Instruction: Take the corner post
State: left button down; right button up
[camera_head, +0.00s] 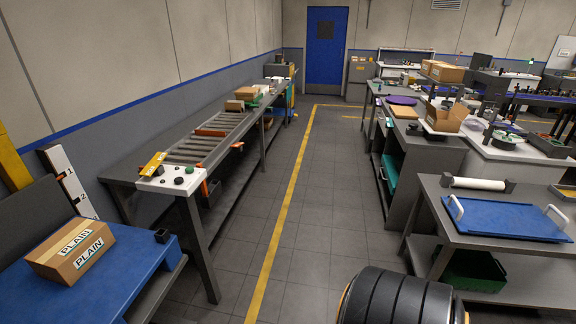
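Neither of my grippers shows in the head view. No part is plainly marked as the corner post. A blue tray (510,222) with two white handles lies on the grey bench at the right.
A long roller conveyor table (205,148) runs along the left wall, with a white control panel (170,179) at its near end. A white roll (478,183) lies behind the blue tray. A floor aisle with a yellow line (285,215) runs between the left tables and right benches.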

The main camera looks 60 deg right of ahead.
aim_at(203, 186)
jog(key=i+l+z, duration=0.25)
jog(key=l+z, duration=0.25)
jog(key=l, duration=0.15)
jog(key=i+l+z, duration=0.25)
jog(key=i+l, duration=0.35)
jog(key=l, duration=0.15)
